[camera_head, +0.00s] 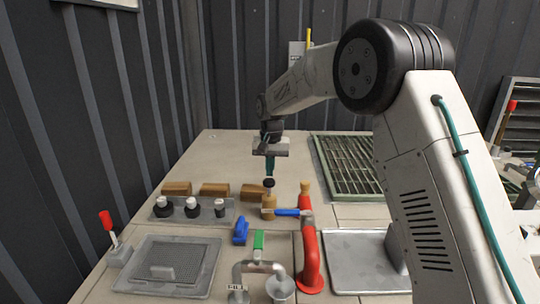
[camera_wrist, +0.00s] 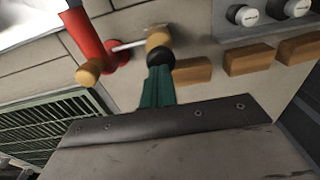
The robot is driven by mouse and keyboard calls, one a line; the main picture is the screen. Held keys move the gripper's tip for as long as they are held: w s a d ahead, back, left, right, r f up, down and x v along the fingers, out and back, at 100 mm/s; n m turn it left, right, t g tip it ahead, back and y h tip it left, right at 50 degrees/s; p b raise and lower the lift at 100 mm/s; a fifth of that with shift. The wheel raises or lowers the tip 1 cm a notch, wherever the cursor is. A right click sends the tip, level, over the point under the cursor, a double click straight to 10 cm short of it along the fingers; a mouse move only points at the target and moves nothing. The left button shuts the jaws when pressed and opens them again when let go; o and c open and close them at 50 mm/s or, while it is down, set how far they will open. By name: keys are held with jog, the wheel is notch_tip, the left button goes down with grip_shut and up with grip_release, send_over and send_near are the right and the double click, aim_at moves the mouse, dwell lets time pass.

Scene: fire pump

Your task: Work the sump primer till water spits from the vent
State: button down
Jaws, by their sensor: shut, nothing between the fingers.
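My gripper (camera_head: 269,172) points down with its teal fingers shut, right above a black knob (camera_head: 269,183) on a brass body (camera_head: 268,202); I take this to be the sump primer. In the wrist view the shut fingertips (camera_wrist: 159,70) meet or overlap the black knob (camera_wrist: 161,56); I cannot tell whether they touch it. The brass body (camera_wrist: 158,38) shows beyond the knob. No water shows, and I cannot tell which part is the vent.
Several black knobs with white tops (camera_head: 191,206) stand on a plate at left, before wooden blocks (camera_head: 214,189). A green-handled valve (camera_head: 258,241), a blue piece (camera_head: 240,232) and a red lever (camera_head: 107,221) are nearer. A green grate (camera_head: 345,165) lies behind right.

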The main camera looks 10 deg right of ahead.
aim_at(270, 181)
jog(key=shift+f, duration=0.9)
jog(key=shift+f, duration=1.75)
jog(key=shift+r, duration=0.1)
notch_tip(270, 181, up, 14)
jog(key=shift+s+d+r, duration=0.15)
jog(key=shift+s, duration=0.2)
